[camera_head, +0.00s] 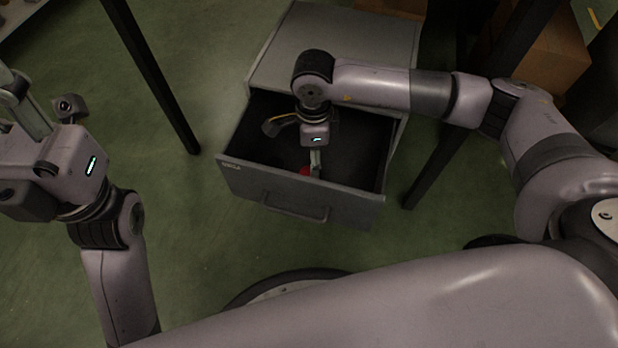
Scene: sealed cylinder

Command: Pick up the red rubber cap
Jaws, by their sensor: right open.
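The red rubber cap (305,171) shows as a small red patch inside the open drawer, near its front wall. It is partly hidden by my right gripper and the drawer front. My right gripper (314,168) reaches down into the drawer with its fingers at the cap; it is open, and I cannot tell whether the fingers touch the cap. My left gripper (10,90) is at the left edge, pointing up and away from the drawer. Its fingers are partly cut off by the frame, so I cannot tell how far they are apart.
The grey drawer (345,208) is pulled out of a grey cabinet (340,45), its walls close around my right gripper. Dark table legs (155,75) stand on both sides. Cardboard boxes (550,55) sit at the back right. The green floor left of the drawer is clear.

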